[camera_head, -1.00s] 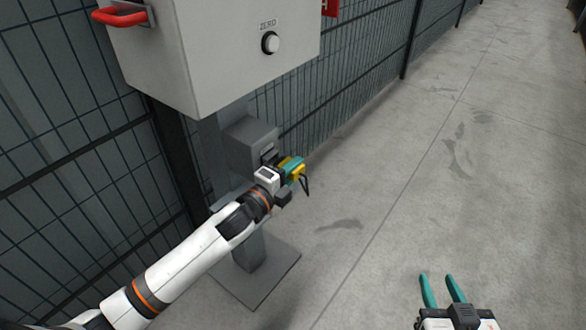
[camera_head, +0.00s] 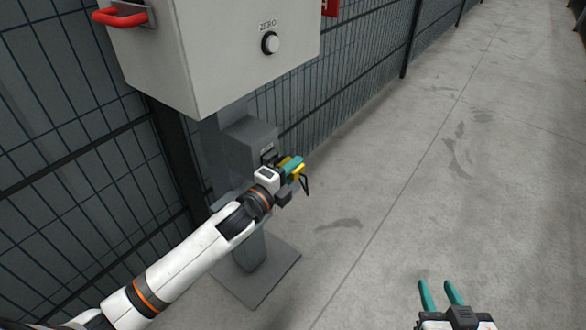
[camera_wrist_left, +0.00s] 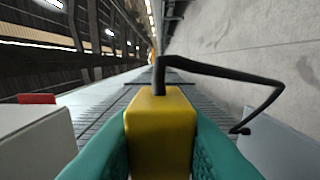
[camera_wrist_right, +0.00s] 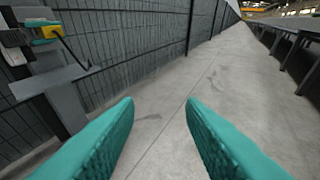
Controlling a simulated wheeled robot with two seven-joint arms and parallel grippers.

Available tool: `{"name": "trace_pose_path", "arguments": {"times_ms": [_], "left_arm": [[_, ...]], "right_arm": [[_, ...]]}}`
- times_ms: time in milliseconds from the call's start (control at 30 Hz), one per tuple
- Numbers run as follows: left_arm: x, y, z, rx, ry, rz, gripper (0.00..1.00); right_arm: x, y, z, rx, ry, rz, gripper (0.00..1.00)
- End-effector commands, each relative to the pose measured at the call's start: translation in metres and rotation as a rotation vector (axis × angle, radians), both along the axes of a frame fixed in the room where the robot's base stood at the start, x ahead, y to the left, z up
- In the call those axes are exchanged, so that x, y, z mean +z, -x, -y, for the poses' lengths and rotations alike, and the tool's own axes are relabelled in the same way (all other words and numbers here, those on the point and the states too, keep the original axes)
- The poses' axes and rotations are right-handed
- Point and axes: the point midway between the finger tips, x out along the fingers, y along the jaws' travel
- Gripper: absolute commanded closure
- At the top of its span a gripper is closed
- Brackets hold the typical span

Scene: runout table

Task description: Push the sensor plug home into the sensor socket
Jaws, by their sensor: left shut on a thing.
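The yellow sensor plug (camera_wrist_left: 160,122) with its black cable fills the middle of the left wrist view, between the teal fingers of my left gripper (camera_wrist_left: 160,150). The plug (camera_head: 299,171) also shows in the head view, beside the grey box (camera_head: 252,144) on the post. My left gripper (camera_head: 290,168) is shut on it. The socket itself is not clear in any view; the gripper and box hide where it would be, so I cannot tell whether plug and socket touch. My right gripper (camera_head: 440,295) is open and empty over the floor; its teal fingers stand apart in the right wrist view (camera_wrist_right: 160,118).
A large grey cabinet (camera_head: 215,50) with a red handle (camera_head: 120,16) and a ZERO knob (camera_head: 270,43) hangs above the grey box. The post stands on a floor plate (camera_head: 270,275). A mesh fence (camera_head: 345,75) runs behind. The concrete floor at right is clear.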

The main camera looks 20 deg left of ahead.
Motion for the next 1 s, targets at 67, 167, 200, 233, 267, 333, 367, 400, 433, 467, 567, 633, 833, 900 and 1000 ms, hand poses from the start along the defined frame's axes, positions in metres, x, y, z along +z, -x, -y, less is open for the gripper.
{"name": "trace_pose_path", "arguments": {"times_ms": [67, 167, 200, 233, 267, 333, 367, 400, 433, 467, 567, 633, 833, 900, 1000], "left_arm": [[0.001, 0.0, 0.0, 0.0, 0.0, 0.001, 1.0], [0.001, 0.0, 0.0, 0.0, 0.001, 0.001, 1.0], [0.001, 0.0, 0.0, 0.0, 0.001, 0.001, 1.0], [0.001, 0.0, 0.0, 0.0, 0.001, 0.001, 1.0], [0.001, 0.0, 0.0, 0.0, 0.001, 0.001, 1.0], [0.001, 0.0, 0.0, -0.001, 0.001, 0.001, 1.0], [0.001, 0.0, 0.0, -0.001, 0.001, 0.001, 1.0], [0.001, 0.0, 0.0, -0.001, 0.001, 0.001, 1.0], [0.001, 0.0, 0.0, -0.001, 0.001, 0.001, 1.0], [0.0, 0.0, 0.0, -0.001, 0.001, 0.001, 1.0], [0.0, 0.0, 0.0, -0.001, 0.001, 0.001, 1.0], [0.0, 0.0, 0.0, -0.001, 0.001, 0.001, 1.0], [0.0, 0.0, 0.0, -0.001, 0.001, 0.001, 1.0], [0.0, 0.0, 0.0, 0.0, 0.001, 0.001, 1.0], [0.0, 0.0, -0.001, 0.0, 0.0, 0.001, 1.0]], "right_arm": [[-0.002, 0.001, 0.001, -0.001, 0.004, -0.015, 0.64], [-0.005, 0.003, 0.002, -0.003, 0.008, -0.036, 0.64], [-0.006, 0.004, 0.002, -0.003, 0.009, -0.042, 0.64], [-0.007, 0.004, 0.002, -0.004, 0.01, -0.047, 0.64], [-0.008, 0.005, 0.002, -0.004, 0.012, -0.053, 0.64], [-0.01, 0.006, 0.003, -0.005, 0.015, -0.068, 0.64], [-0.011, 0.007, 0.003, -0.005, 0.016, -0.072, 0.64], [-0.012, 0.007, 0.004, -0.006, 0.017, -0.079, 0.64], [-0.013, 0.008, 0.004, -0.006, 0.018, -0.084, 0.64], [-0.014, 0.009, 0.004, -0.006, 0.019, -0.089, 0.64], [-0.016, 0.01, 0.005, -0.007, 0.023, -0.102, 0.64], [-0.017, 0.011, 0.005, -0.009, 0.022, -0.105, 0.64], [-0.016, 0.01, 0.005, -0.008, 0.023, -0.102, 0.64], [-0.016, 0.01, 0.005, -0.008, 0.023, -0.101, 0.64], [-0.015, 0.01, 0.005, -0.008, 0.022, -0.099, 0.64]]}}
